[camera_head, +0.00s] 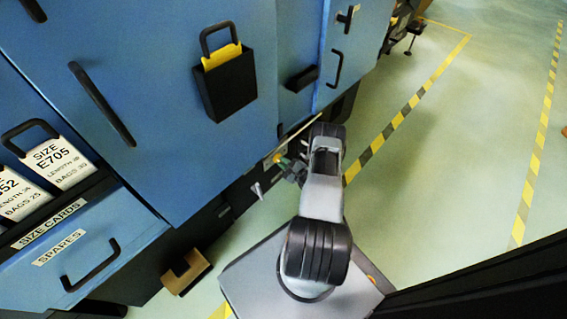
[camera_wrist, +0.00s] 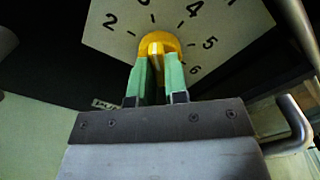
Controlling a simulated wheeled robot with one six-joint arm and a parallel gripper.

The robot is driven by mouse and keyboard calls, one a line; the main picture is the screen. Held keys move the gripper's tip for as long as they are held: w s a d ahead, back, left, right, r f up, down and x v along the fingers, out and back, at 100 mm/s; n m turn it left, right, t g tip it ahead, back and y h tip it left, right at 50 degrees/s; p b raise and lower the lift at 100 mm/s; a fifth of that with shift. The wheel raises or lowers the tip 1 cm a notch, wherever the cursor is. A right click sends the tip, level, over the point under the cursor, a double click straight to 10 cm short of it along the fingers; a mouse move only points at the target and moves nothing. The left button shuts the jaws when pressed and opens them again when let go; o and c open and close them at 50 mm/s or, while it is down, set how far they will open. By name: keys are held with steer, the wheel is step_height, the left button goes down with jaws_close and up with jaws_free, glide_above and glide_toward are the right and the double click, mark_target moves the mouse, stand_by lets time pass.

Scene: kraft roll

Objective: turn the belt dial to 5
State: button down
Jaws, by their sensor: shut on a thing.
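The belt dial is a yellow knob (camera_wrist: 158,40) on a pale plate (camera_wrist: 235,22) with black numbers; 2, 3, 4, 5 and 6 show in the wrist view. The 5 (camera_wrist: 210,43) lies to the right of the knob, with the 6 below it. My gripper (camera_wrist: 159,68) has green fingers shut on the knob, one on each side. The fingers hide part of the knob, and I cannot tell which number it points to. In the head view my gripper (camera_head: 287,163) is at the lower edge of the blue machine, and the dial is mostly hidden.
The blue machine (camera_head: 150,110) fills the left, with a black holder (camera_head: 227,84) and several handles. A spares drawer (camera_head: 85,255) is at lower left. A grey handle (camera_wrist: 293,125) is right of my gripper. Open floor lies right.

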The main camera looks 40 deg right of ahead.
steer(key=shift+m, duration=0.3)
steer(key=shift+m+b, duration=2.1)
steer(key=shift+m, duration=6.4)
steer(key=shift+s, duration=0.1)
steer(key=c, duration=1.1)
jaws_free()
steer(key=shift+c, duration=0.2)
